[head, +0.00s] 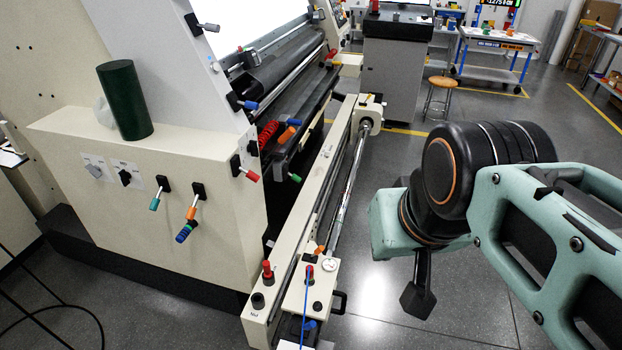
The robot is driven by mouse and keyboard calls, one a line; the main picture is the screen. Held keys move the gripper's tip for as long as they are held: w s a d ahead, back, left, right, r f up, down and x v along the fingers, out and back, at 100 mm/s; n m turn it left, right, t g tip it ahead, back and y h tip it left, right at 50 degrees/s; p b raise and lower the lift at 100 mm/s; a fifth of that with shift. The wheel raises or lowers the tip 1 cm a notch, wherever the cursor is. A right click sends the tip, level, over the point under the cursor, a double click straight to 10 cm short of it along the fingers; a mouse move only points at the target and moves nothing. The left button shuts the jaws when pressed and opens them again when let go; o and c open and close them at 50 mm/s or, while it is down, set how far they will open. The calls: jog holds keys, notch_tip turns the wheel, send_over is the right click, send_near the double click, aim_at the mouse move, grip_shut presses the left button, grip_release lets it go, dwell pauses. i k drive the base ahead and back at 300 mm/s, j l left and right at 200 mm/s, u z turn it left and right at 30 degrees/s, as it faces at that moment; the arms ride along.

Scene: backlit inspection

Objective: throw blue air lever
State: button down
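A blue-handled lever (248,104) sticks out from the edge of the machine's upright side plate. A lever with an orange and blue handle (187,222) hangs from the cream side cabinet (225,200). Another small blue part (308,325) shows low on the front rail end, partly cut off by the frame. I cannot tell which of these is the air lever. My gripper (418,297) hangs below my wrist at the right, over the floor, well apart from the levers. It is small and dark, and its fingers cannot be made out.
Teal- and red-tipped levers (247,174) stand near the blue ones. A dark green cylinder (125,100) stands on the cabinet. A long cream rail (312,205) with a metal shaft lies between my arm and the machine. The grey floor around my gripper is clear. A stool (441,90) stands farther back.

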aim_at(308, 325)
jog(key=l+u, duration=0.35)
jog(key=l, duration=0.15)
jog(key=k+l, duration=0.1)
jog(key=k, duration=0.85)
